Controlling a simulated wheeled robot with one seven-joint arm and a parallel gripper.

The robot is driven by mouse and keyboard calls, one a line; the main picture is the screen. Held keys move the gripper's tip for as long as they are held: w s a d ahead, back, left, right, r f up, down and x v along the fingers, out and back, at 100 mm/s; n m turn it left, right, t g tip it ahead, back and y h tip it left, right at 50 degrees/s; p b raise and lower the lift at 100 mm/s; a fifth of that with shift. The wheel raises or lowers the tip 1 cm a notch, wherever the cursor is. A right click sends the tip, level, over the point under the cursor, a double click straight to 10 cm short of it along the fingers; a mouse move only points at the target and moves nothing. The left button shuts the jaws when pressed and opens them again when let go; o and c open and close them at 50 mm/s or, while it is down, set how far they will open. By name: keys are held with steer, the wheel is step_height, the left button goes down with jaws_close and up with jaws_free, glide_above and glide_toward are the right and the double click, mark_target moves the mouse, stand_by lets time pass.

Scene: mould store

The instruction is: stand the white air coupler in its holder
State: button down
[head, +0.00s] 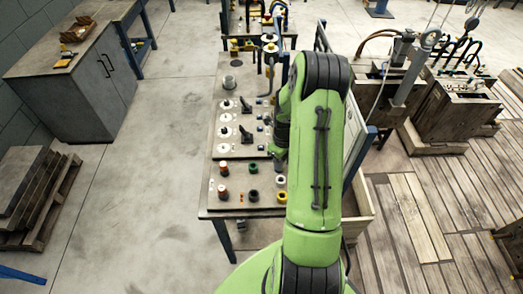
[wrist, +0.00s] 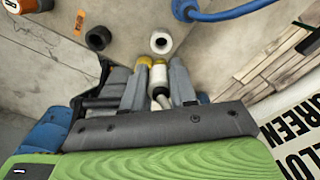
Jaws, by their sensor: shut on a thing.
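My gripper (wrist: 155,82) is shut on the white air coupler (wrist: 158,76), which lies between its grey fingers. Yellow shows near the fingertips, and a dark part shows at the coupler's near end. A white ring-shaped holder (wrist: 161,43) with a dark hole lies just beyond the fingertips, apart from the coupler in the picture. It also shows in the head view (head: 281,181), at the right of the bench's near end. In the head view my green arm hides most of the gripper and the coupler.
A black ring holder (wrist: 98,38) is left of the white one. A blue hose (wrist: 235,13) curves at the wrist view's top. A wooden box edge is at right.

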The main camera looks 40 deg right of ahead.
steer(key=shift+s+d+m, duration=0.1)
steer(key=shift+s+m, duration=0.1)
steer(key=shift+m, duration=0.2)
steer(key=shift+f, duration=0.25)
step_height(320, 180, down, 6)
steer(key=b, duration=0.4)
steer(key=shift+b, duration=0.3)
steer(key=shift+r, duration=0.1)
steer(key=shift+r, duration=0.1)
steer(key=shift+w, duration=0.2)
steer(key=shift+f+b, duration=0.3)
steer(key=shift+b, duration=0.15)
steer(key=shift+f+b, duration=0.35)
steer(key=shift+b, duration=0.05)
steer(key=shift+f, duration=0.2)
